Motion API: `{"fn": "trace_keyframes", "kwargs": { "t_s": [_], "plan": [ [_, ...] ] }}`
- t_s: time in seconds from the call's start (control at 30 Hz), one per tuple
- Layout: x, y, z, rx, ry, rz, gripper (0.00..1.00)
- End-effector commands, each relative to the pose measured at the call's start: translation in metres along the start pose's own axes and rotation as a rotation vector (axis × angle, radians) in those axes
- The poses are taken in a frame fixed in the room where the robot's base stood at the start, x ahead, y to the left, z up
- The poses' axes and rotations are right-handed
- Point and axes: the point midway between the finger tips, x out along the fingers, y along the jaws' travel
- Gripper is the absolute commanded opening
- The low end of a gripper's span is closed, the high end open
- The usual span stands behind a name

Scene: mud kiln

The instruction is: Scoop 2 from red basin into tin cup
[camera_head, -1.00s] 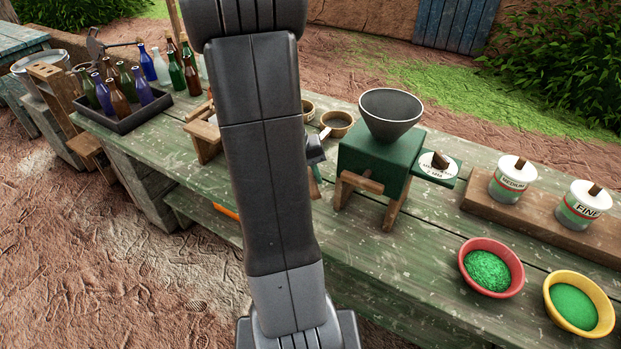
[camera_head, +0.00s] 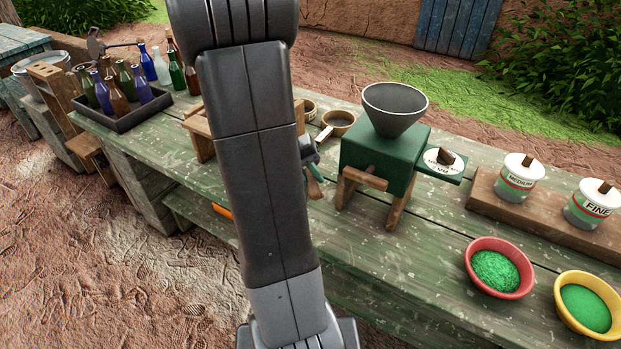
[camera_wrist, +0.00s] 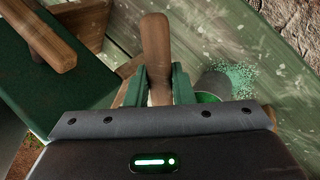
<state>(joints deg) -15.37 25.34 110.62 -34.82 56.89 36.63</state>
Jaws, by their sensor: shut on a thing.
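The red basin (camera_head: 499,267), holding green granules, stands at the right of the bench in the head view. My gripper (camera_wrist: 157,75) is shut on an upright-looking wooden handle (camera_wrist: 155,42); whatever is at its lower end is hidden. A grey metal vessel, apparently the tin cup (camera_wrist: 214,84), shows just right of the jaws in the wrist view, partly covered by my gripper. Green shows in it, and green granules (camera_wrist: 238,76) lie scattered on the boards beside it. I cannot tell if it is upright or tipped. In the head view my arm hides most of this.
The green mill (camera_head: 385,157) with its dark funnel (camera_head: 394,108) stands close to my gripper. A yellow basin (camera_head: 585,303) and lidded jars (camera_head: 521,176) are at the right. A bottle tray (camera_head: 123,112) is at the left. Bench space before the mill is clear.

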Motion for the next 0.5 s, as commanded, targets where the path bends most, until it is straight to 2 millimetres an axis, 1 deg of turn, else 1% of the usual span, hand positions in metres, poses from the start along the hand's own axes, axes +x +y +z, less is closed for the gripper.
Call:
{"fn": "trace_keyframes", "kwargs": {
  "t_s": [0.5],
  "plan": [
    [0.0080, -0.0077, -0.0002, -0.001, 0.002, 0.115, 0.00]
  ]
}}
